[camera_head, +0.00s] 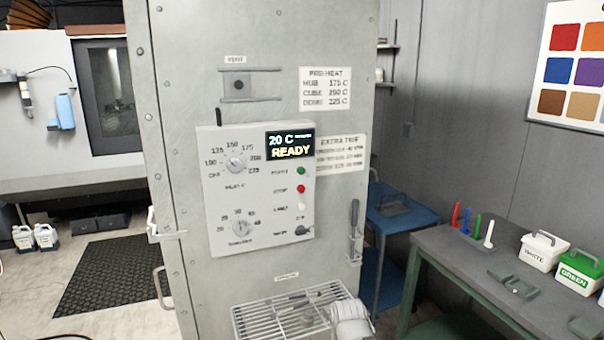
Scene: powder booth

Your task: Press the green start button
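The green start button (301,170) sits on the right side of the pale control panel (222,200), on the front of a grey metal cabinet (180,60). It is just below the display (290,145), which reads 20 C and READY. A red button (301,188) labelled stop is directly under it. A pale part of my arm shows at the bottom edge. What appears to be my gripper (314,299) is small and dark over the wire rack, well below the panel and apart from the button. Its fingers are too unclear to read.
A white lamp button (301,206), a dark switch (302,230) and two dials are also on the panel. The wire rack (250,322) juts out below. A dark handle (354,220) is right of the panel. A workbench (455,262) stands at the right. Space before the panel looks clear.

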